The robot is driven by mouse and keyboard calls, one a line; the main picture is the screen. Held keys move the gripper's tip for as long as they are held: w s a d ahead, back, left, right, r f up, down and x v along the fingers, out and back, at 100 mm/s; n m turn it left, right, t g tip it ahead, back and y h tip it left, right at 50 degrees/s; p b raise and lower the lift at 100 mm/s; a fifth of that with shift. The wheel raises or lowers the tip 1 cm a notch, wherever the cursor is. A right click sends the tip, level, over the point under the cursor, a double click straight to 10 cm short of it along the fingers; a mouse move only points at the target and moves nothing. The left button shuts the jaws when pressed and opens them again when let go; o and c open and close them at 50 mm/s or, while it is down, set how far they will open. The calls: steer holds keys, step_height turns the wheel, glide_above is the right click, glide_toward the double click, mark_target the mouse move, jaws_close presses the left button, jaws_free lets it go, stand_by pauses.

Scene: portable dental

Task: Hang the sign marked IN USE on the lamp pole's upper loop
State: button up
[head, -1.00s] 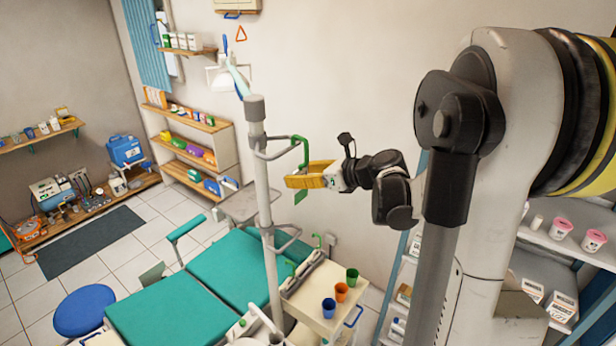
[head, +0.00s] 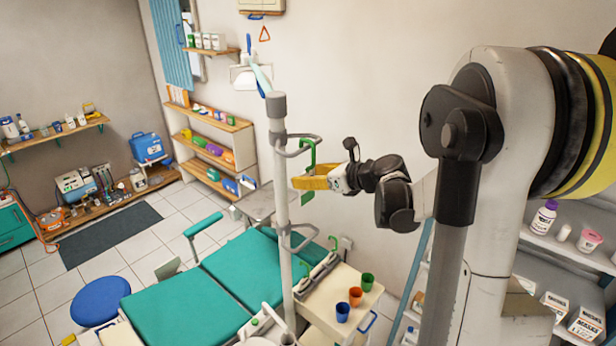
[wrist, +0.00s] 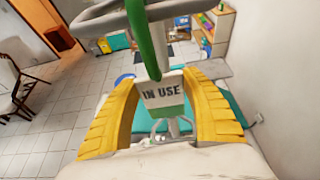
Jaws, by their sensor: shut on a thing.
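The IN USE sign (wrist: 162,93) is a small white plate with a green lower edge and a tall green hook (wrist: 146,40). My gripper (wrist: 160,110) is shut on the sign, with a yellow finger on each side. In the head view my gripper (head: 300,183) is just right of the grey lamp pole (head: 282,205), below the upper loop (head: 290,153). The green hook (head: 309,155) rises at this loop, and its top overlaps it. In the wrist view the hook crosses the loop's grey bar (wrist: 115,17). I cannot tell whether the loop bears the sign.
A lower loop (head: 298,248) sits on the pole. Below it stands a cream cart (head: 325,290) with coloured cups and green hooks. The teal dental chair (head: 190,310) is left of the pole. White shelves (head: 570,250) stand at the right.

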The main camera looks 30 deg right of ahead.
steer(key=o, duration=1.2)
